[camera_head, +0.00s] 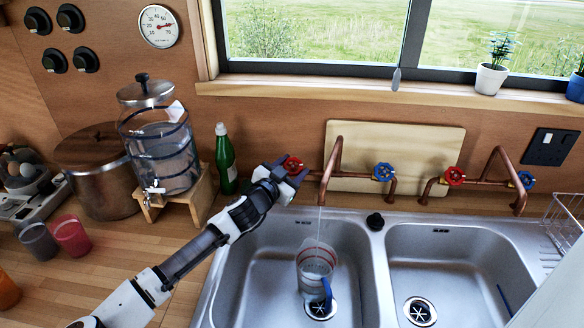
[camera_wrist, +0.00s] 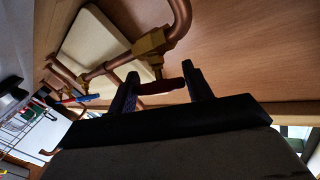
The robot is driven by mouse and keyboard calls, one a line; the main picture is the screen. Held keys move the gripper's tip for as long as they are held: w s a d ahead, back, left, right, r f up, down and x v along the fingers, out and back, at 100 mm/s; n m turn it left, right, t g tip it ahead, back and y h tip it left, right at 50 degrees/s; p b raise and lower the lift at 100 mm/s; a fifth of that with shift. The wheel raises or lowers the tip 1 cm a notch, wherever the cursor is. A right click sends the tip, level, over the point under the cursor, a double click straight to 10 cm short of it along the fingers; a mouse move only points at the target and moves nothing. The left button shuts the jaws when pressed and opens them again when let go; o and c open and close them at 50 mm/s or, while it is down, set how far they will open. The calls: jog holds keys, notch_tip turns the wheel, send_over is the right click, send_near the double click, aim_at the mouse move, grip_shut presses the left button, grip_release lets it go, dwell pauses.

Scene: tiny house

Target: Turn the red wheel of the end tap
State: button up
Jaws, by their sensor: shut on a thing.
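The copper tap over the left sink has a red wheel (camera_head: 292,165) on its left end and a blue wheel (camera_head: 383,172) on its right. My gripper (camera_head: 286,173) is at this red wheel. In the wrist view, my gripper (camera_wrist: 161,76) has a finger on each side of the wheel (camera_wrist: 160,88), shut on it; the wheel looks dark there. The brass fitting (camera_wrist: 150,45) and copper pipe show just beyond. A thin pale stream runs from the spout (camera_head: 334,155) into a clear jug (camera_head: 316,262) in the left sink.
A second tap with a red wheel (camera_head: 454,176) and a blue wheel (camera_head: 526,180) stands over the right sink (camera_head: 440,262). A wooden board (camera_head: 430,145) leans behind the left tap. A green bottle (camera_head: 225,160) and a water dispenser (camera_head: 160,150) stand left of my gripper.

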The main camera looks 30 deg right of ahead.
jog(key=shift+m+g+p, duration=0.3)
jog(key=shift+m+g, duration=1.1)
jog(key=shift+m, duration=0.2)
jog(key=o, duration=1)
jog(key=shift+b+v, duration=2.3)
jog(key=shift+v, duration=4.65)
jog(key=shift+w, duration=0.15)
